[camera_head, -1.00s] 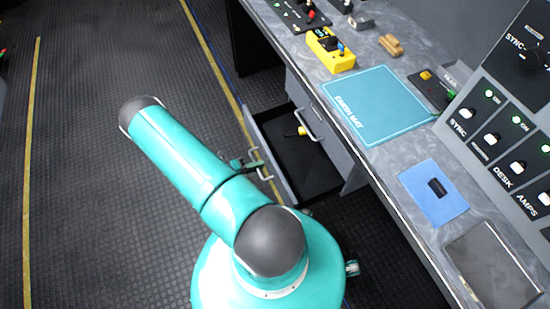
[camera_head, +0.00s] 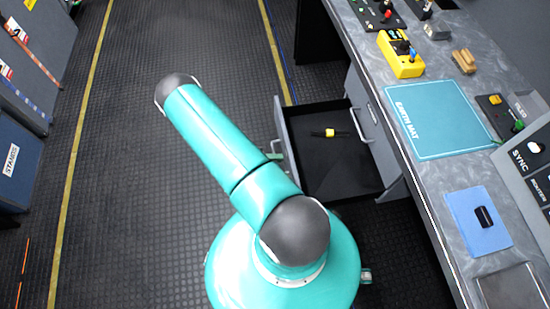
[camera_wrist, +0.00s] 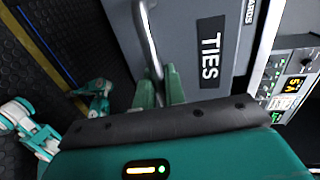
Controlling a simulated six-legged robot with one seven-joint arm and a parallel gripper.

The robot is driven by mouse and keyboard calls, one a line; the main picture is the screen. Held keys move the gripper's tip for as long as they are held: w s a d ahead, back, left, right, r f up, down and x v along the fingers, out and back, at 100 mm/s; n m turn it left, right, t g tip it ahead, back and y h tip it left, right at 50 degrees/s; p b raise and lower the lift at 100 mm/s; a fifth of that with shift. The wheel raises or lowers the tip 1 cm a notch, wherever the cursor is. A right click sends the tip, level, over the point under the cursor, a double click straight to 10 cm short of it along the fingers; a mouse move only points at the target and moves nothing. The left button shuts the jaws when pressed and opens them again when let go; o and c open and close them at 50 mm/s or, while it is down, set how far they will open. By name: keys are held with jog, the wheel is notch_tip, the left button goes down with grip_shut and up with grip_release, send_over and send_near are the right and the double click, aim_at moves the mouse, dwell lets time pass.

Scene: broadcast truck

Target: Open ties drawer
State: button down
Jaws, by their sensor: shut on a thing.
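The ties drawer is pulled well out from under the bench, and its black inside shows in the head view. Its grey front (camera_wrist: 190,35) carries a "TIES" label (camera_wrist: 209,60) in the wrist view. A metal bar handle (camera_wrist: 147,40) runs along that front. My gripper (camera_wrist: 160,93) has its two green fingers shut on the handle. In the head view my teal arm hides most of the gripper beside the drawer front (camera_head: 286,140). A small black and yellow item (camera_head: 329,133) lies inside the drawer.
The bench above holds a blue earth mat (camera_head: 438,115), a yellow box (camera_head: 401,54) and a blue pad (camera_head: 478,221). Another grey drawer front with a handle (camera_head: 367,122) sits above the open drawer. The ribbed floor to the left is clear up to grey cases (camera_head: 30,60).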

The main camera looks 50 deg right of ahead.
jog(key=c, duration=1.6)
grip_release()
jog(key=shift+o, duration=0.2)
jog(key=v, duration=1.3)
jog(key=shift+w+a, duration=0.25)
jog(key=shift+w, duration=0.05)
jog(key=shift+r, duration=0.1)
